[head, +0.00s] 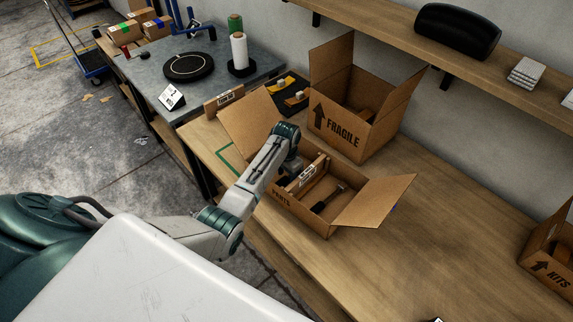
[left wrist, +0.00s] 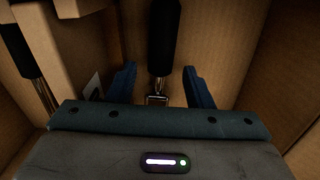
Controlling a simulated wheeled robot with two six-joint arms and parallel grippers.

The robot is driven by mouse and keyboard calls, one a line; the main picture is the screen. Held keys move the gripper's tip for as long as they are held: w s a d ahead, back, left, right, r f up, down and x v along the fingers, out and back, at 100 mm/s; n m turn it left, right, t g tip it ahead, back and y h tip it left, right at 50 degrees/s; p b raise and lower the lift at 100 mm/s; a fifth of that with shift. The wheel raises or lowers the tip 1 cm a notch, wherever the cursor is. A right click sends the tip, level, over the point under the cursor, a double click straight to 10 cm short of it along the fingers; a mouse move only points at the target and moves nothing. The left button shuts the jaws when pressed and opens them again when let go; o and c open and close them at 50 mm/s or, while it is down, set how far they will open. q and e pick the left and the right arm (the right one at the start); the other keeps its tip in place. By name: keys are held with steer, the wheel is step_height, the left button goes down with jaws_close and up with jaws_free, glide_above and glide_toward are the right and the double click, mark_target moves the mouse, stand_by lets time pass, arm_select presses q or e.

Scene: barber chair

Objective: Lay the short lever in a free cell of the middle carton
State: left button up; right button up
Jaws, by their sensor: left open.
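The PARTS carton (head: 318,222) stands open on the bench between the FRAGILE carton (head: 352,139) and the KITS carton (head: 548,272). My left gripper (head: 291,165) reaches down into it, its fingers mostly hidden in the head view. In the left wrist view my left gripper (left wrist: 160,90) is open. A lever (left wrist: 163,38) with a black handle and metal shaft lies between its fingers, with gaps on both sides. Another black-handled lever (left wrist: 17,48) lies to the left beyond a cardboard divider. In the head view a lever (head: 328,199) lies in the carton's right part. My right gripper is out of view.
Carton flaps (head: 375,201) stick out around the PARTS carton. A black tray (head: 290,92) with small parts sits behind it. A shelf (head: 480,60) overhangs the back. Bare bench (head: 430,235) lies to the right.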

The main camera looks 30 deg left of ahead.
mark_target(286, 177)
arm_select(q)
step_height(286, 177, up, 11)
steer(key=b, duration=0.1)
steer(key=shift+r, duration=0.1)
stand_by(0.5)
